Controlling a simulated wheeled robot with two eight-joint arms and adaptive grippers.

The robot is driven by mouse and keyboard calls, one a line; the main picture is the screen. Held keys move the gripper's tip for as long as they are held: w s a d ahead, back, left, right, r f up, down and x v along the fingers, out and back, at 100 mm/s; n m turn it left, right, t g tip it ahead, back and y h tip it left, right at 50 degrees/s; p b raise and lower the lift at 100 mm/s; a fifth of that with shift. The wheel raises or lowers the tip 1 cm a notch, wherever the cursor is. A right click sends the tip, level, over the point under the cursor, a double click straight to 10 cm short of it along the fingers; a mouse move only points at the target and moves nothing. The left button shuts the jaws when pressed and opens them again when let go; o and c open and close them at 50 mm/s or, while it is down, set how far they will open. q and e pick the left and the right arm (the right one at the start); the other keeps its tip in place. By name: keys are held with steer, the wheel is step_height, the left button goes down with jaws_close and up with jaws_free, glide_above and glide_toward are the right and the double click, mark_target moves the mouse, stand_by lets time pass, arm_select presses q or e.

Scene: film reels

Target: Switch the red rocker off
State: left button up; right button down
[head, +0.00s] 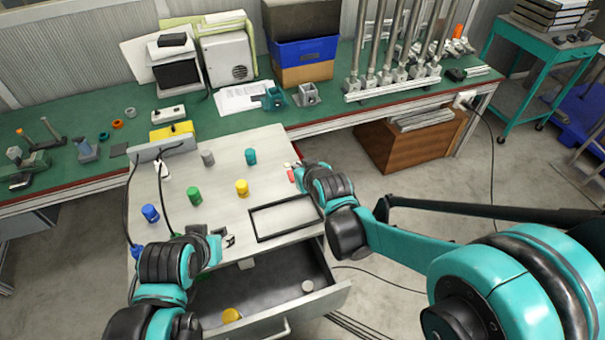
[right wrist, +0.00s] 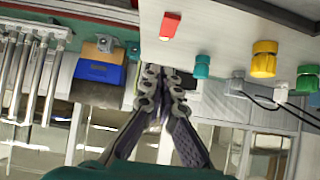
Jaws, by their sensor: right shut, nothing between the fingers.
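The red rocker (head: 292,175) is at the right edge of the pale worktop (head: 225,192), close beside my right gripper (head: 297,166). In the right wrist view the red rocker (right wrist: 170,26) shows as a small red block on the pale surface. My right gripper (right wrist: 164,78) is shut and empty there, with its tips apart from the rocker in the picture. Which way the rocker is tipped is too small to tell. My left gripper (head: 228,240) is over the worktop's front edge, above the open drawer, and its fingers are too small to read.
Blue, green, yellow, grey and teal canisters stand on the worktop, such as the yellow one (head: 242,188). A black rectangular frame (head: 258,238) lies at its front right. The open drawer (head: 335,298) juts out in front. A green bench (head: 130,150) runs behind.

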steer(key=b+x, duration=0.1)
steer(key=x, duration=0.3)
steer(key=shift+f, duration=0.1)
arm_select(q)
step_height(320, 180, down, 3)
steer(key=shift+r+b, duration=0.1)
steer(key=shift+b, duration=0.5)
arm_select(e)
step_height(320, 180, down, 2)
steer(key=shift+w+f, duration=0.15)
steer(key=shift+f, duration=0.1)
steer(key=shift+w+f, duration=0.1)
steer(key=shift+f, duration=0.45)
arm_select(q)
steer(key=shift+f, duration=0.2)
steer(key=shift+r, duration=0.1)
arm_select(e)
steer(key=shift+a, duration=0.1)
steer(key=shift+w+g, duration=0.15)
steer(key=shift+g, duration=0.15)
steer(key=shift+f, duration=0.15)
arm_select(q)
steer(key=shift+r, duration=0.2)
